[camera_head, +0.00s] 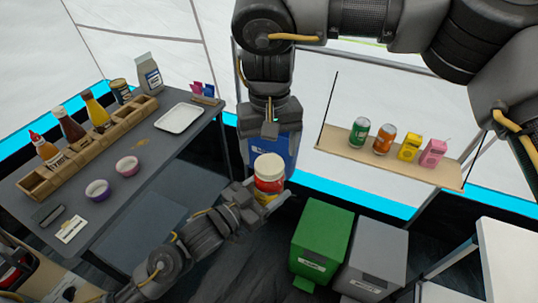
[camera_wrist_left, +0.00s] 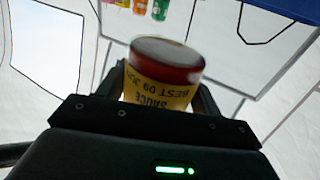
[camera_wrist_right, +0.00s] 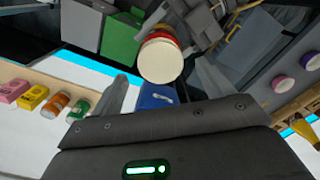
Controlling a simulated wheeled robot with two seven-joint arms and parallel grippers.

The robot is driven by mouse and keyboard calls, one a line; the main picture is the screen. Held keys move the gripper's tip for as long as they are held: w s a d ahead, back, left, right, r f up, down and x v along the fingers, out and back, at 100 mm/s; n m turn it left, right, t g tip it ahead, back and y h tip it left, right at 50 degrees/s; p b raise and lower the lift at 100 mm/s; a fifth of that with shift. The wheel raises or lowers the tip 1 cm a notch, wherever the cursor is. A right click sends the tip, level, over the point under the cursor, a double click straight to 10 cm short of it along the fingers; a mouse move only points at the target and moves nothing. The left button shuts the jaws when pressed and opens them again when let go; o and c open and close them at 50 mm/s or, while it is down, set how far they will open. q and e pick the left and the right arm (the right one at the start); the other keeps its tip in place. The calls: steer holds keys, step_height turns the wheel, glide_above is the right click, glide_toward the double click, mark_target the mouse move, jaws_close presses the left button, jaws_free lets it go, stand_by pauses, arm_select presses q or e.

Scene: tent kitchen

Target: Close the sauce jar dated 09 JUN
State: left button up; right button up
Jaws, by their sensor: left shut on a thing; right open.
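The sauce jar (camera_head: 268,184) is upright in my left gripper (camera_head: 264,200), which is shut on it. It has red contents, a yellow label and a round cream lid (camera_head: 268,163) on top. In the left wrist view, the jar's label (camera_wrist_left: 158,92) appears upside down and reads SAUCE, BEST 09 JUN. My right gripper (camera_head: 270,126) is open and empty, pointing down above the jar. The right wrist view shows the lid (camera_wrist_right: 160,61) from above, beyond the fingers and apart from them. I cannot tell whether the lid is tight.
A grey table (camera_head: 150,165) at left holds a wooden bottle rack (camera_head: 90,145), a white tray (camera_head: 180,118) and two small bowls. A hanging shelf (camera_head: 340,150) at right carries drinks. Green (camera_head: 322,240), grey (camera_head: 372,257) and blue (camera_head: 288,142) bins stand around the jar.

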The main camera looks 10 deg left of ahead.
steer(key=shift+r, duration=0.7)
steer(key=shift+r, duration=0.1)
steer(key=shift+c, duration=0.3)
